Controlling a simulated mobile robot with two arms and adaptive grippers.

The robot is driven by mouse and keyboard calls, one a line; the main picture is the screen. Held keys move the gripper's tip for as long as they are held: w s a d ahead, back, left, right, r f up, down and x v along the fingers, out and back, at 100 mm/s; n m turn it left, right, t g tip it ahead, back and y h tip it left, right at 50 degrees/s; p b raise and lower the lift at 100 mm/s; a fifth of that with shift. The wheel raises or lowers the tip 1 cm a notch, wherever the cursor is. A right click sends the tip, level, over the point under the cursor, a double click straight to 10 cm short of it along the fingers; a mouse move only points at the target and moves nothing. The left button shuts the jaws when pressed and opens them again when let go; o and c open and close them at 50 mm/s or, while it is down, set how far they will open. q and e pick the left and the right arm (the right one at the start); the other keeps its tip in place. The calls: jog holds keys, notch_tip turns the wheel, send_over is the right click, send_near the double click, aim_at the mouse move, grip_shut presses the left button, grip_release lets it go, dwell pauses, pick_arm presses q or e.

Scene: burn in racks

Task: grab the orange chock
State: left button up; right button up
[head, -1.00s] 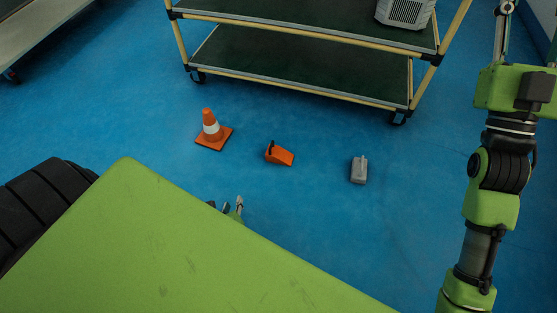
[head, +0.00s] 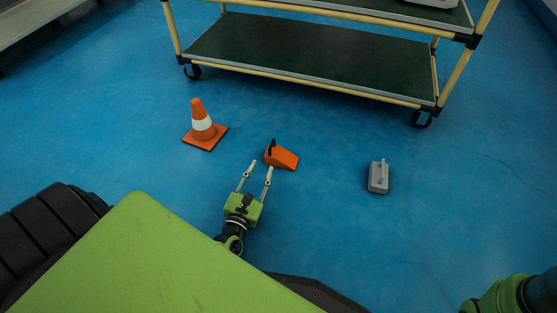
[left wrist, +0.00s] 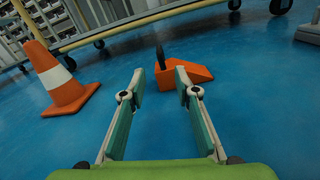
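The orange chock (head: 283,157) lies on the blue floor and has a dark upright handle at its left end. My left gripper (head: 262,166) is open and empty, with its fingertips just short of the chock. In the left wrist view the chock (left wrist: 190,74) is straight beyond the gap between the open fingers (left wrist: 158,75), apart from them, its wedge body reaching right behind the right fingertip. My right arm shows only in part at the lower right of the head view; its gripper is out of frame.
An orange and white cone (head: 201,124) stands left of the chock, and also in the left wrist view (left wrist: 62,82). A grey block with a handle (head: 378,177) sits to the right. A wheeled shelf cart (head: 310,64) stands behind. Floor between is clear.

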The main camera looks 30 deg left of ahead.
aim_at(270, 150)
pick_arm(q)
jog(key=b+x, duration=0.1)
jog(key=x, duration=0.3)
jog(key=shift+w, duration=0.25)
jog(key=b+x, duration=0.2)
jog(key=x, duration=0.1)
jog(key=b+x, duration=0.1)
jog(key=x, duration=0.1)
jog(key=shift+w+r, duration=0.15)
jog(key=shift+r, duration=0.35)
grip_shut()
